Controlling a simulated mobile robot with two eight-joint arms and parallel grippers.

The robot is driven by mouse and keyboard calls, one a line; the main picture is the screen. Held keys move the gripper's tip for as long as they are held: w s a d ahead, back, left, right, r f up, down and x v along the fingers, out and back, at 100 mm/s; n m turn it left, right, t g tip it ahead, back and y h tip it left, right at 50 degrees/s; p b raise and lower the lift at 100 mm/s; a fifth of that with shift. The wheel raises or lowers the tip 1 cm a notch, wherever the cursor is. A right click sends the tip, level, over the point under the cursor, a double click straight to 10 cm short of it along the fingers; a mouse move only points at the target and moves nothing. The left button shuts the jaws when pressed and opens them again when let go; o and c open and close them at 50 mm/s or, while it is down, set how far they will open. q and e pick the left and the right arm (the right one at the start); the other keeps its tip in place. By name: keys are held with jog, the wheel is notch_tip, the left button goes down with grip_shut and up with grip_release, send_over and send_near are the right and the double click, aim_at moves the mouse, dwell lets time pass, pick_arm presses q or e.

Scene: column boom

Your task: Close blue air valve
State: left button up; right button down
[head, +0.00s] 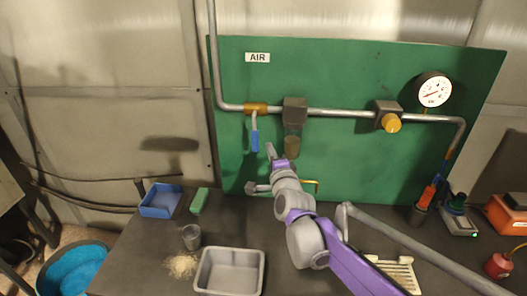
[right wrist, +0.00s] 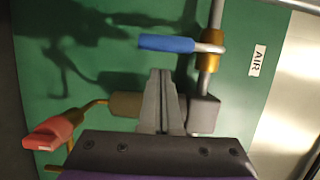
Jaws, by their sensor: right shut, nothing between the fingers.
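The blue air valve lever (head: 255,141) hangs straight down from its brass valve body (head: 257,107) on the grey pipe, below the AIR label on the green panel. In the right wrist view the blue lever (right wrist: 166,43) points left from the brass body (right wrist: 210,52), at right angles to the pipe. My right gripper (head: 270,150) is just right of the lever's lower end in the head view. In the right wrist view its shut, empty fingers (right wrist: 161,76) lie below the lever, with a visible gap in the picture. Depth to the lever is unclear. My left gripper is not in view.
A grey filter block (head: 294,112) sits right of the valve, and a yellow-knobbed regulator (head: 388,118) and gauge (head: 433,90) lie farther right. A red handle (right wrist: 50,132) is at lower left in the wrist view. A metal tray (head: 230,286) and blue bin (head: 160,201) stand on the bench.

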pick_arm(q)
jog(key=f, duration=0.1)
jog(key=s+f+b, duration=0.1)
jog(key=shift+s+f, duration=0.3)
pick_arm(e)
jog(key=shift+w+a, duration=0.55)
jog(key=shift+a, duration=0.35)
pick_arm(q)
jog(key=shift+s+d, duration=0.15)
pick_arm(e)
jog(key=shift+w+a+m, duration=0.15)
jog(key=shift+a+m, duration=0.15)
jog(key=shift+a, duration=0.15)
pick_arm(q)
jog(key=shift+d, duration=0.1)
